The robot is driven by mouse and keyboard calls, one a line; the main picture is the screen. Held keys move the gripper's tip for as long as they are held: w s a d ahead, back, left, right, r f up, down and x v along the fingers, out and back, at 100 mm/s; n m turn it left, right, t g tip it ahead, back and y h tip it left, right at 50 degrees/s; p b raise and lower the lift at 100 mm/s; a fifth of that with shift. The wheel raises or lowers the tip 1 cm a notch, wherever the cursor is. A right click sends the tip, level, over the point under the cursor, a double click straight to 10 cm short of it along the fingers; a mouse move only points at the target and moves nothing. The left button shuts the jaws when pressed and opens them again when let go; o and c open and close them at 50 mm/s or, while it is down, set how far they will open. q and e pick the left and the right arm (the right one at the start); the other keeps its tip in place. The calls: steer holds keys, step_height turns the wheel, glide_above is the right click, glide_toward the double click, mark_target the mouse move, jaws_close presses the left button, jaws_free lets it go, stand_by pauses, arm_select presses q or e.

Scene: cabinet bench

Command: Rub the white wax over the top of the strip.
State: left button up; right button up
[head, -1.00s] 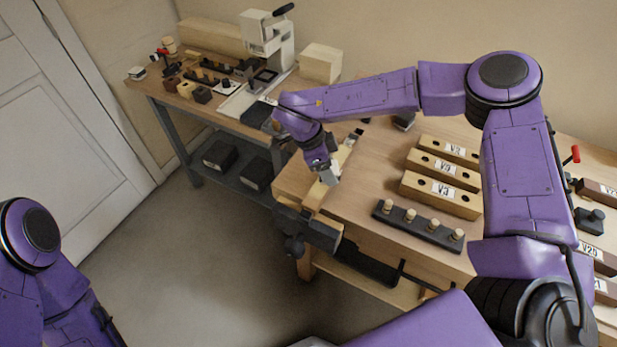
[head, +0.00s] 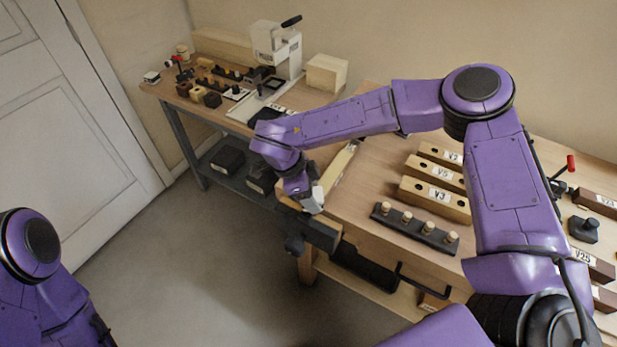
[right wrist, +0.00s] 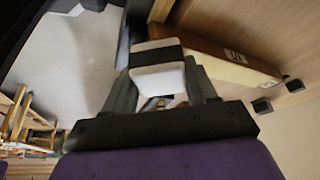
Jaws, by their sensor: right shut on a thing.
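The wooden strip (head: 342,166) lies along the left edge of the right bench, its near end hidden by my right gripper. In the right wrist view a long block with a brown top, cream side and white label (right wrist: 215,55) runs beside the wax; it looks like the strip. My right gripper (head: 314,202) is over the near end of the strip, by the vise. It is shut on the white wax (right wrist: 158,78), a pale block with a black band, between its fingers (right wrist: 160,85). I cannot tell whether the wax touches the strip. My left gripper is out of view.
The dark vise (head: 318,232) sits at the bench's front edge. Labelled wooden blocks (head: 434,198) and a dark rack with pegs (head: 414,229) stand to the right. A white press (head: 277,50) stands on the back bench. Bare benchtop (head: 365,195) lies right of the strip.

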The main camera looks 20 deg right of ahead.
steer(key=shift+s+a, duration=0.25)
steer(key=shift+a, duration=0.15)
steer(key=shift+s+a+r+p, duration=0.1)
steer(key=shift+s+r+p, duration=0.1)
steer(key=shift+r+p, duration=0.9)
step_height(320, 180, up, 2)
steer(key=shift+w+r+p, duration=0.1)
steer(key=shift+w+p, duration=0.05)
steer(key=shift+p, duration=0.75)
step_height(320, 180, up, 4)
steer(key=p, duration=0.3)
steer(key=shift+p, duration=0.4)
steer(key=shift+f, duration=0.2)
